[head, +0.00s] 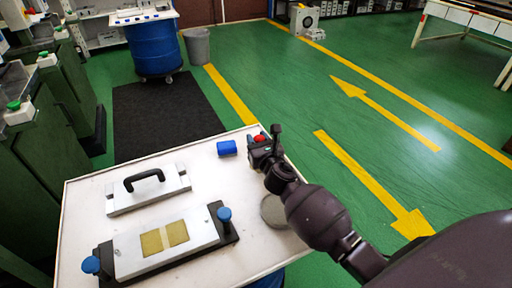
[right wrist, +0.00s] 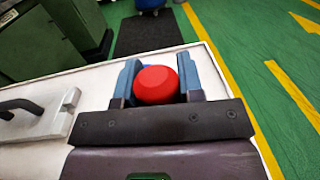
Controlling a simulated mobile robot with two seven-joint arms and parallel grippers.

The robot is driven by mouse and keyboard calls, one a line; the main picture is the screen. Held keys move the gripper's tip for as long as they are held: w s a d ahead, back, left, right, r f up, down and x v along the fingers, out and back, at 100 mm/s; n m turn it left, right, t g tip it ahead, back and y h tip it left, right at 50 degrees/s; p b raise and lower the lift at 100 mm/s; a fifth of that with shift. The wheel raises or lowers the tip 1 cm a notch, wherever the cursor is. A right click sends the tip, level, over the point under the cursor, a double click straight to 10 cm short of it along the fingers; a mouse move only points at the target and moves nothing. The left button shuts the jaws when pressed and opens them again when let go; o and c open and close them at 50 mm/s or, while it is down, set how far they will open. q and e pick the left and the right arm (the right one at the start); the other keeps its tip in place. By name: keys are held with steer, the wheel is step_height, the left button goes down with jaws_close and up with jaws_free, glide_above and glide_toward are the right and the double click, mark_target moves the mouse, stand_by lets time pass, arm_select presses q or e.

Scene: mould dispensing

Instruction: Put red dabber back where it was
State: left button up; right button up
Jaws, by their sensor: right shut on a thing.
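The red dabber (right wrist: 156,86) sits between the two fingers of my right gripper (right wrist: 158,82), which is shut on it. In the head view a bit of the red dabber (head: 260,138) shows at my right gripper (head: 264,148), over the far right part of the white table (head: 190,156). A blue dabber (head: 227,148) lies on the table just left of it. I cannot tell from these views whether the red dabber touches the table. My left gripper is not in view.
A white plate with a black handle (head: 148,188) lies at left. A round grey disc (head: 272,212) lies near my right arm. The table's middle is clear.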

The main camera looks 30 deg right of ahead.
step_height(320, 180, down, 2)
steer(key=shift+f+b, duration=0.25)
steer(key=shift+b, duration=0.05)
steer(key=shift+f, duration=0.25)
steer(key=shift+r, duration=0.25)
steer(key=shift+f, duration=0.15)
steer(key=o, duration=0.9)
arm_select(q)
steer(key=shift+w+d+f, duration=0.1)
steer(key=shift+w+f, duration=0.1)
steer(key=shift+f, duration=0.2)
